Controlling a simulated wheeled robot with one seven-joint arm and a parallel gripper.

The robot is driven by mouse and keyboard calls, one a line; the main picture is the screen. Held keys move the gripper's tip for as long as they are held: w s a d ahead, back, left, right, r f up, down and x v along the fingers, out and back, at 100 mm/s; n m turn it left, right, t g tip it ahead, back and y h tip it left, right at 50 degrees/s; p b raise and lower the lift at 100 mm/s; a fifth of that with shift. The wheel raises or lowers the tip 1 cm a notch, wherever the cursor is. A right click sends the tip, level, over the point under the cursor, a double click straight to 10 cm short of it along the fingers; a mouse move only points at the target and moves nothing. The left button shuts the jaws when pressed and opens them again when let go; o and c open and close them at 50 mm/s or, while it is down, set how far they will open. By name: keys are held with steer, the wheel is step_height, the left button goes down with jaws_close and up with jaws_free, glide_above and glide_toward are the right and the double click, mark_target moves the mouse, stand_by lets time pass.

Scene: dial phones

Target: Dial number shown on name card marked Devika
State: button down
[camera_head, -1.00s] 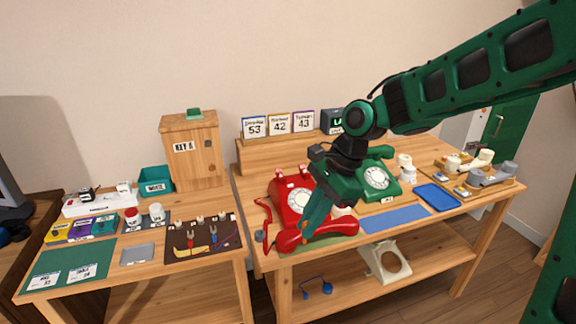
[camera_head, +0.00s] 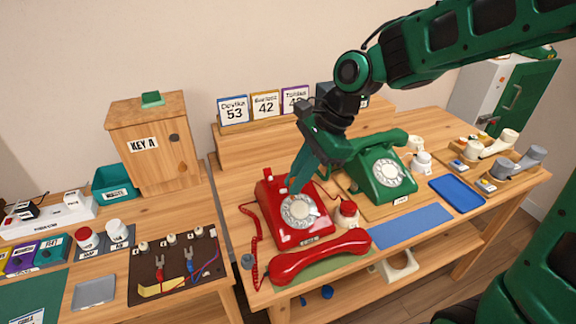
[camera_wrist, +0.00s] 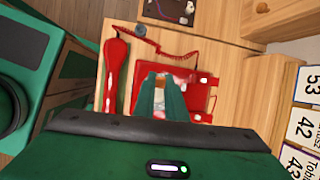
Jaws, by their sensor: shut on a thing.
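The name card marked Devika (camera_head: 233,110) stands leftmost on the wooden riser and reads 53. The red dial phone (camera_head: 268,210) sits on the table below it, its pale rotary dial (camera_head: 302,212) facing up. Its red handset (camera_head: 320,257) lies off the cradle in front, on a green mat. My gripper (camera_head: 293,188) reaches down to the upper edge of the dial; its fingers are shut on what looks like part of the dial. In the wrist view the green fingertips (camera_wrist: 162,76) cover much of the dial, so the exact contact is hidden.
A green dial phone (camera_head: 377,178) with its handset on stands to the right. A red-topped jar (camera_head: 347,214) is close beside the red phone. Cards reading 42 (camera_head: 266,105) and 43 stand beside Devika's, the latter partly hidden. A blue mat (camera_head: 412,225) lies clear.

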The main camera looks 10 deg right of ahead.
steer(key=shift+w+f, duration=0.15)
steer(key=shift+w, duration=0.1)
steer(key=shift+w+a+f, duration=0.15)
steer(key=shift+w+f, duration=0.15)
steer(key=shift+f, duration=0.4)
steer(key=shift+w+a+f, duration=0.15)
steer(key=shift+w+f, duration=0.1)
steer(key=shift+f, duration=0.4)
steer(key=shift+w+a+f, duration=0.15)
steer(key=shift+w+f, duration=0.15)
steer(key=shift+f, duration=0.4)
steer(key=shift+f, duration=0.1)
steer(key=shift+a+f, duration=0.1)
steer(key=shift+f, duration=0.1)
steer(key=shift+w+f, duration=0.25)
steer(key=shift+f, duration=0.2)
steer(key=shift+w, duration=0.1)
steer(key=shift+w+d+r, duration=0.2)
steer(key=shift+w+d, duration=0.05)
steer(key=shift+w, duration=0.2)
